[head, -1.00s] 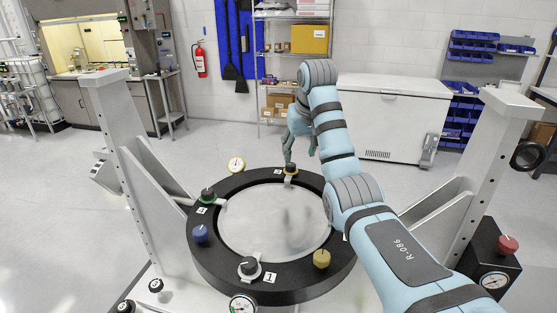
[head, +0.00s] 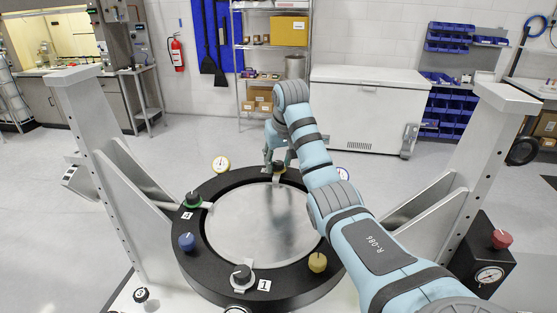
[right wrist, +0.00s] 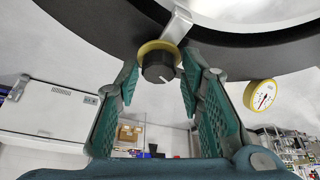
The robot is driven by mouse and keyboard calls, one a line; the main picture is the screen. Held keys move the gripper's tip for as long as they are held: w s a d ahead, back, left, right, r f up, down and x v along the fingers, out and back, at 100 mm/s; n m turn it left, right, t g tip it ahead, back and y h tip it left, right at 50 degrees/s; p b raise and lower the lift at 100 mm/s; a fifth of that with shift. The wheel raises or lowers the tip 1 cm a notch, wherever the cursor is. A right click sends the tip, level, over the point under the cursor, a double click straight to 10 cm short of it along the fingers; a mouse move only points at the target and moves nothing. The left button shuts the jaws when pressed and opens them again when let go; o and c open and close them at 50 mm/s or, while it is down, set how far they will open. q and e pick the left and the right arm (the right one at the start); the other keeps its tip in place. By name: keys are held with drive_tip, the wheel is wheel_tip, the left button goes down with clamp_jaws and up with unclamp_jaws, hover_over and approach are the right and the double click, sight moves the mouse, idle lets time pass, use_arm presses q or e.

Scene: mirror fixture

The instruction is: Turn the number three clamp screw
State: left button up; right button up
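The clamp screw at the far side of the black ring is a dark knob with a yellow collar (head: 278,167). A small number plate, mostly hidden, sits beside it. In the right wrist view the knob (right wrist: 160,66) has a white pointer line and a metal clamp bar above it. My right gripper (head: 278,152) reaches over the ring to this knob. In the right wrist view its two green-padded fingers (right wrist: 163,82) are open, one on each side of the knob, with small gaps showing. My left gripper is not in view.
The black ring (head: 190,260) holds a round mirror (head: 250,225). Clamp screws marked 4 (head: 193,200) and 1 (head: 242,273) sit left and front. Blue (head: 187,242) and yellow (head: 317,262) knobs stand on the ring. Grey posts (head: 85,130) flank it. A gauge (head: 221,164) is near the far knob.

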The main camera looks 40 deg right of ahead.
drive_tip(key=shift+d, duration=0.1)
clamp_jaws()
drive_tip(key=shift+n, duration=0.4)
drive_tip(key=n+y, duration=0.2)
drive_tip(key=n, duration=0.3)
drive_tip(key=shift+d, duration=0.15)
drive_tip(key=n+y, duration=0.1)
drive_tip(key=n, duration=0.2)
drive_tip(key=shift+r+n+y, duration=0.1)
drive_tip(key=shift+n+y, duration=0.2)
drive_tip(key=shift+w+d+r+n+y, duration=0.15)
drive_tip(key=shift+n+y, duration=0.15)
drive_tip(key=shift+n, duration=0.9)
